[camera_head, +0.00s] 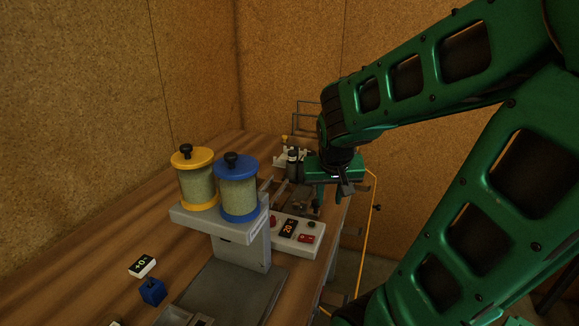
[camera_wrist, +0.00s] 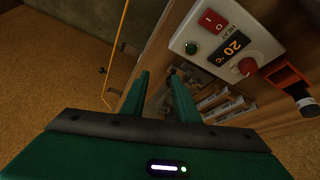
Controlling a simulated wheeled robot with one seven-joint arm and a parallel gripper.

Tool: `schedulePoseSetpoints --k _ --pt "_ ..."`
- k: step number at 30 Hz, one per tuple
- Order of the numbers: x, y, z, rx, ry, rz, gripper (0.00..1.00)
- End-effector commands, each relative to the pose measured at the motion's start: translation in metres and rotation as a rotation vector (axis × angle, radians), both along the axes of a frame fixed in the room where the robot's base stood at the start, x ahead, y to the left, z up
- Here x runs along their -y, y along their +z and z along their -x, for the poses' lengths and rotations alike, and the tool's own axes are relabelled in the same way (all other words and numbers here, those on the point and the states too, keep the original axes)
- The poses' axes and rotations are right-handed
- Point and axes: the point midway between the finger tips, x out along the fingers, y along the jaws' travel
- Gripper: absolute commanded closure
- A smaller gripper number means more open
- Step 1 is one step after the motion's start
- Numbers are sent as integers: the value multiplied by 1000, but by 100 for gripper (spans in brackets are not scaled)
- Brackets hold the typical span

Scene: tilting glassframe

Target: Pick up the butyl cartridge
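I cannot tell for certain which thing is the butyl cartridge. In the wrist view, a dark cylindrical piece (camera_wrist: 307,103) shows at the right edge beside an orange-red part (camera_wrist: 287,77). My gripper (camera_head: 328,197) points down over the bench's right side, beyond the heater box. In the wrist view my gripper's two green fingers (camera_wrist: 159,78) are apart, with nothing visibly held between them.
A heater box (camera_head: 290,230) reading 20 °C lies near my gripper. A yellow-lidded jar (camera_head: 195,183) and a blue-lidded jar (camera_head: 238,190) stand on a grey stand (camera_head: 246,252). A blue block (camera_head: 152,291) lies front left. Metal fittings (camera_wrist: 216,102) crowd the bench near the fingers.

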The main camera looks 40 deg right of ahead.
Motion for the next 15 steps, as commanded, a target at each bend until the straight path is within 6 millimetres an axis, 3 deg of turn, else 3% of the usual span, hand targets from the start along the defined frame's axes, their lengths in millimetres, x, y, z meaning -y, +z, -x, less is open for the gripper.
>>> schedulePoseSetpoints --k 9,15 --pt "30 27 -114 306 13 216 72" --pt "31 47 -165 468 45 297 72"
